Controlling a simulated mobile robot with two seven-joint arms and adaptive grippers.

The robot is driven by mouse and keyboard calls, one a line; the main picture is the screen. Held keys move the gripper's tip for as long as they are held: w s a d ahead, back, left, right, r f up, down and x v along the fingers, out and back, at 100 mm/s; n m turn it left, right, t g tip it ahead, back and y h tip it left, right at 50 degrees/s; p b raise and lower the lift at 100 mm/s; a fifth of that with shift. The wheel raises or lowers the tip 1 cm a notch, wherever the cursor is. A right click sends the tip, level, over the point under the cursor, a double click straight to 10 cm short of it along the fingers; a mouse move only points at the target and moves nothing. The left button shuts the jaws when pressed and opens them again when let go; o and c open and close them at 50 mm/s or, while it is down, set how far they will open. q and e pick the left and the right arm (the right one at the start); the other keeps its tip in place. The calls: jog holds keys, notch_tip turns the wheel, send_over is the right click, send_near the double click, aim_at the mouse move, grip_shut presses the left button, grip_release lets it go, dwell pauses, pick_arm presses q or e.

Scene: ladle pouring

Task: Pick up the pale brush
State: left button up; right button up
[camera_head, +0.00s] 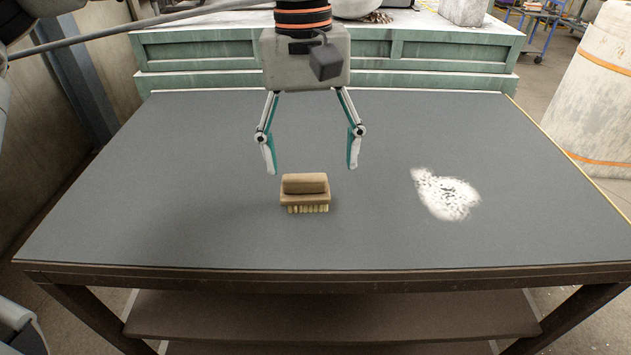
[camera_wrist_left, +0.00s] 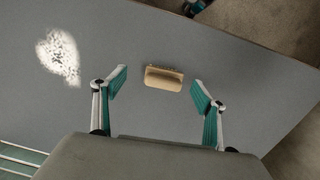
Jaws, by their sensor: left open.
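The pale brush (camera_head: 305,187) lies on the grey table, bristles toward the front edge and a tan wooden grip on top. My left gripper (camera_head: 312,166) is open and empty above the table, its fingers pointing down on either side of the brush's width. In the left wrist view the brush (camera_wrist_left: 164,78) shows beyond and between the two open fingertips (camera_wrist_left: 159,82), touching neither. My right gripper is in neither view.
The dark grey table (camera_head: 180,200) is mostly bare. A patch of white speckled powder (camera_head: 446,196) lies right of the brush. A green cabinet (camera_head: 430,50) stands behind the table, and a large pale barrel (camera_head: 598,100) stands at the right.

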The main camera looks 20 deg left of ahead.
aim_at(305, 176)
pick_arm(q)
jog(key=shift+w+a+r+t+y, duration=0.15)
jog(key=shift+w+a+r, duration=0.2)
jog(key=shift+a, duration=0.15)
jog(key=shift+w+a+r+t+y, duration=0.15)
jog(key=shift+w+a+r, duration=0.15)
jog(key=shift+a, duration=0.2)
jog(key=shift+w+f+b, duration=0.15)
jog(key=shift+f+b, duration=0.3)
jog(key=shift+f, duration=1.35)
notch_tip(305, 176, down, 4)
jog(key=shift+w+d+r+b, duration=0.1)
jog(key=shift+w+r+b, duration=0.1)
jog(key=shift+b, duration=0.2)
jog(key=shift+f, duration=0.3)
jog(key=shift+r, duration=0.1)
jog(key=c, duration=1.3)
